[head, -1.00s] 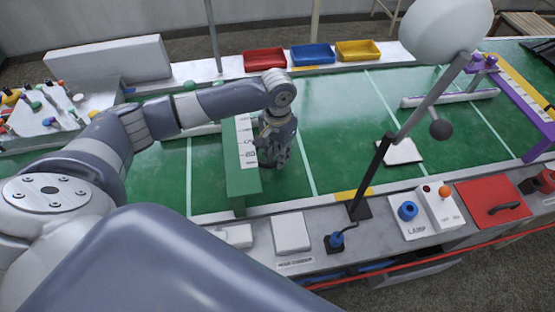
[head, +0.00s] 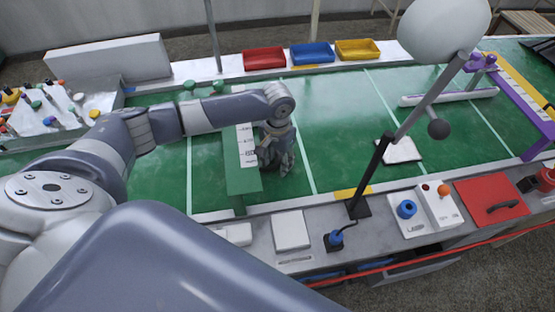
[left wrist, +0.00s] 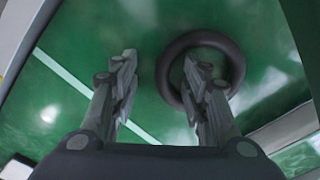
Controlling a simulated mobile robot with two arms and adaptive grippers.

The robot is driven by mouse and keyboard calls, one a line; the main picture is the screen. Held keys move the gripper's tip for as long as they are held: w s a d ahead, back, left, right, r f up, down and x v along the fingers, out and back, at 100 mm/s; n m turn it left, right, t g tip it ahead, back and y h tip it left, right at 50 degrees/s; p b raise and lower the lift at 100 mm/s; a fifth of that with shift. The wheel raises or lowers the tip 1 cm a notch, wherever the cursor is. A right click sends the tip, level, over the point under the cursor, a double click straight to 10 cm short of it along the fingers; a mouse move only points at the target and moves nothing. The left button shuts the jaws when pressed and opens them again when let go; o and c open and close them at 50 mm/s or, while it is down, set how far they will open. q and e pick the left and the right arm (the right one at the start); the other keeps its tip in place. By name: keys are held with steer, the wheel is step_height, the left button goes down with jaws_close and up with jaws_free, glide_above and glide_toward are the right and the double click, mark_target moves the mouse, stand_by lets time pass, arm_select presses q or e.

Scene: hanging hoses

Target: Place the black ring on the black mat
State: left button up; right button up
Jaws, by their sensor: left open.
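The black ring (left wrist: 234,62) shows in the left wrist view, against the green table surface. My left gripper (left wrist: 160,68) is open, with one finger on each side of the ring's left rim. The right finger's tip shows inside the ring's hole and its length covers the lower rim. I cannot tell how deep it reaches. In the head view my left gripper (head: 284,165) is low over the green table beside a green bar, and the ring is not clear there. My right gripper is not in view.
The green bar (head: 237,170) with a white scale stands just left of the gripper. Red (head: 264,58), blue (head: 312,54) and yellow (head: 357,49) trays line the back edge. A lamp post (head: 383,160) stands at the front right.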

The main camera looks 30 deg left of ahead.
arm_select(q)
step_height(320, 180, up, 12)
steer(key=shift+r+b, duration=0.2)
steer(key=shift+b, duration=0.1)
steer(key=shift+f, duration=0.1)
stand_by(0.6)
